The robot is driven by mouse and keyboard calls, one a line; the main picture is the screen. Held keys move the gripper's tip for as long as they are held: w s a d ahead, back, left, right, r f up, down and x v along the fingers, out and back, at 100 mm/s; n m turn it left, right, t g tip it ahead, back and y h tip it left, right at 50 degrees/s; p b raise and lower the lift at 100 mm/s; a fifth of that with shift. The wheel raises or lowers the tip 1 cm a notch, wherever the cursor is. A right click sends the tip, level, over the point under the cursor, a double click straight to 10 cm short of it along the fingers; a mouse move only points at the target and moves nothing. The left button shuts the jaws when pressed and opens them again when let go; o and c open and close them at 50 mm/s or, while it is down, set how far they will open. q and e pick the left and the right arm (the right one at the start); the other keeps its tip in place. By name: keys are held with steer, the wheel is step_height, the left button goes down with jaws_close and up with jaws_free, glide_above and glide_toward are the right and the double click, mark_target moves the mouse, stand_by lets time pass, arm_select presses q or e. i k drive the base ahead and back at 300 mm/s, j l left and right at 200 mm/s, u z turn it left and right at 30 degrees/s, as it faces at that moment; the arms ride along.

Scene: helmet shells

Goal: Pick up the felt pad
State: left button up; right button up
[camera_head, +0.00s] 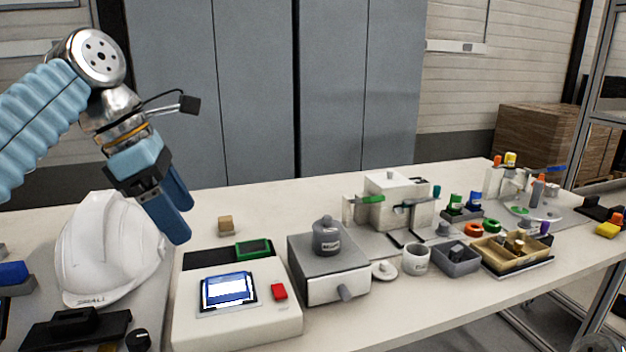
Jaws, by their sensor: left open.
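No object is clearly recognisable as the felt pad. A small tan block (226,226) lies on the table behind the white device and might be it, but I cannot tell. My left gripper (184,218) is open and empty, with its blue fingers pointing down and to the right. It shows above the gap between the white helmet shell (107,249) and the white device (235,325), to the left of the tan block. My right gripper is out of view.
The white device has a screen, a red button and a green piece (254,250) on top. A grey box (328,263) with a weight-like knob stands beside it. Cups, trays and small parts crowd the right. The table (290,205) is clear behind the grey box.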

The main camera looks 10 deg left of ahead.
mark_target(226, 225)
steer(key=k+l, duration=0.8)
steer(key=l, duration=0.1)
